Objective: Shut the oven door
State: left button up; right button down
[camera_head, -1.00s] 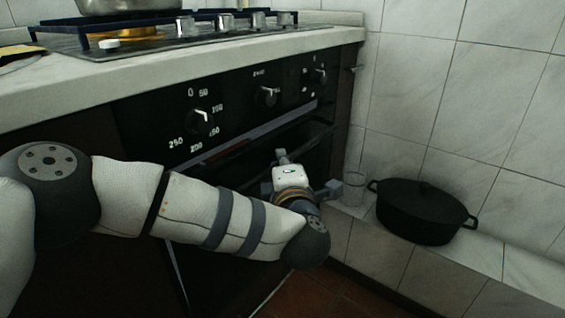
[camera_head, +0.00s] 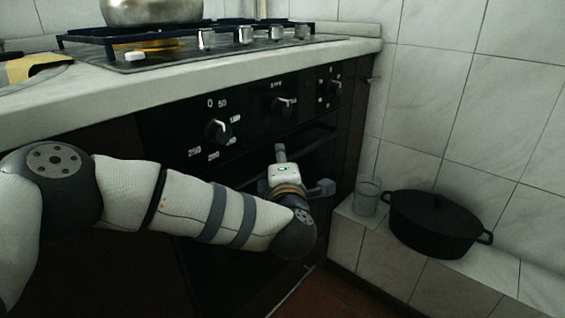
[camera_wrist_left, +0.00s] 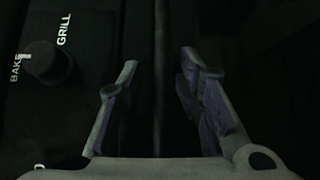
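The black oven door (camera_head: 222,275) is below the knob panel (camera_head: 255,118) in the head view. Its front looks in line with the panel, with no clear gap showing; my left arm covers part of it, so I cannot tell if it is fully shut. My left gripper (camera_head: 303,168) is at the upper right of the door, close to its front, with fingers spread. In the left wrist view the two fingers (camera_wrist_left: 160,70) are apart with nothing held between them; a dark vertical edge lies beyond. My right gripper is out of view.
A metal pot (camera_head: 150,12) stands on the gas hob (camera_head: 190,50) above. A glass (camera_head: 367,198) and a black lidded pot (camera_head: 435,222) stand on the tiled ledge (camera_head: 400,258) at right. The tiled wall is close behind them.

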pick_arm(q)
jog(key=shift+a, duration=0.25)
jog(key=s+d, duration=0.2)
jog(key=s, duration=0.9)
jog(key=shift+s+d+r, duration=0.15)
jog(key=shift+s+r, duration=0.25)
jog(key=shift+r, duration=0.05)
